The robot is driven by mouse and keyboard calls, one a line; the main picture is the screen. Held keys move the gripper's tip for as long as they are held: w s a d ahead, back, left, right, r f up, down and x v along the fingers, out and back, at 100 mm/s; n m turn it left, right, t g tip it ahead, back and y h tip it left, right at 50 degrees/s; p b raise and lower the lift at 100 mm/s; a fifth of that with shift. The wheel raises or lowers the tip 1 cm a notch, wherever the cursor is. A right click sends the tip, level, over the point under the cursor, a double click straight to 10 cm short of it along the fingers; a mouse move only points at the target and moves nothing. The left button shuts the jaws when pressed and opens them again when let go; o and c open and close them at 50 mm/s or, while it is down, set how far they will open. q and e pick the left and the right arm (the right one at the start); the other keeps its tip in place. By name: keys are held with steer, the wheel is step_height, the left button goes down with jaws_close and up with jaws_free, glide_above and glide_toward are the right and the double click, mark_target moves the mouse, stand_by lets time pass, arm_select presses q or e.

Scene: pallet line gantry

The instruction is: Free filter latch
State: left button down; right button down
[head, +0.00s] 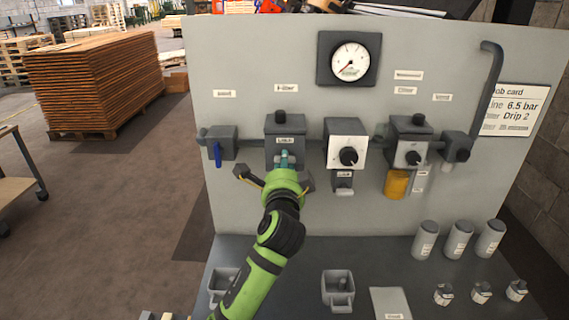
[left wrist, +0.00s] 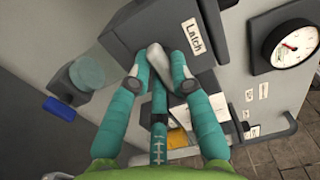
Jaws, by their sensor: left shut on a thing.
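A grey box labelled "Latch" (left wrist: 160,28) is mounted on the panel. It also shows in the head view (head: 284,124), left of the middle under the gauge. My left gripper (head: 286,160), with teal fingers, reaches up to the box's lower front. An amber bowl (head: 396,184) hangs under a grey unit (head: 411,142) farther right. My right gripper is not in view.
A knob unit (head: 346,146) sits just right of the latch box. A blue lever (head: 218,155) hangs to its left, and a round gauge (head: 349,59) is above. Grey cylinders (head: 459,240), small fittings (head: 481,293) and a holder (head: 338,288) stand on the bench below.

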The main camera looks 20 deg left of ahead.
arm_select(q)
steer(key=shift+a+r+m+p, duration=0.1)
steer(key=shift+m+p, duration=1.9)
steer(key=shift+m, duration=2.4)
steer(key=shift+a+r+m+p, duration=0.1)
steer(key=shift+m+p, duration=1.85)
steer(key=shift+m, duration=2.45)
steer(key=c, duration=1.1)
jaws_free()
steer(key=shift+s, duration=0.15)
steer(key=v, duration=1.2)
